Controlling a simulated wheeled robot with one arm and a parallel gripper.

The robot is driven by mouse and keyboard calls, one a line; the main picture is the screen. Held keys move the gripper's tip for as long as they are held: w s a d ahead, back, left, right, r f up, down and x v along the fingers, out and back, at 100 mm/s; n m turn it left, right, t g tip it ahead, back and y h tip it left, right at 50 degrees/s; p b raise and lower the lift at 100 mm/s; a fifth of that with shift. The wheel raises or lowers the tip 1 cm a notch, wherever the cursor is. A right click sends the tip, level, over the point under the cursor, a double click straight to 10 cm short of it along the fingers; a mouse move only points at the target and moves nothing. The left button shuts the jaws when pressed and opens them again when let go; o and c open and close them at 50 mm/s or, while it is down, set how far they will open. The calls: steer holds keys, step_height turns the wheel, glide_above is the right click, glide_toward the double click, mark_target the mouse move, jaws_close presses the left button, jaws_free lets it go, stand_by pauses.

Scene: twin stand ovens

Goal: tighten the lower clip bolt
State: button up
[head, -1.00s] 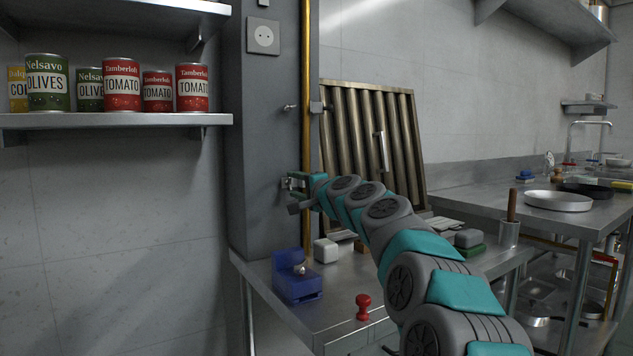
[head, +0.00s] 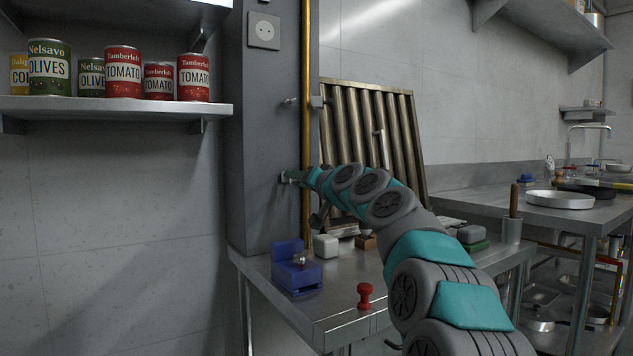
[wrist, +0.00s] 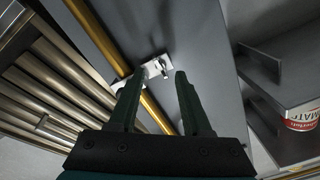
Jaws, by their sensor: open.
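The lower clip (head: 290,178) is a small bright metal bracket on the grey column at the brass pipe. In the wrist view the clip (wrist: 143,76) lies ahead of my fingertips, and its bolt (wrist: 161,69) shows as a small shiny piece near the gap's middle. My gripper (wrist: 157,84) is open, with nothing between its two dark fingers. In the head view my gripper (head: 303,178) is close to the clip and partly hides it; whether it touches cannot be told. The upper clip (head: 315,101) sits higher on the same pipe (head: 306,130).
A steel table (head: 335,300) stands below with a blue block holder (head: 296,272), a white block (head: 325,246) and a red knob-like piece (head: 364,296). A ribbed metal panel (head: 350,135) leans behind my arm. A shelf (head: 110,108) with cans juts out at left.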

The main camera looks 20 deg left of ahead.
steer(key=r+b+v, duration=0.1)
steer(key=b+v, duration=0.1)
steer(key=v, duration=0.4)
steer(key=shift+w+d, duration=0.3)
steer(key=shift+r+t, duration=0.1)
steer(key=shift+t, duration=0.2)
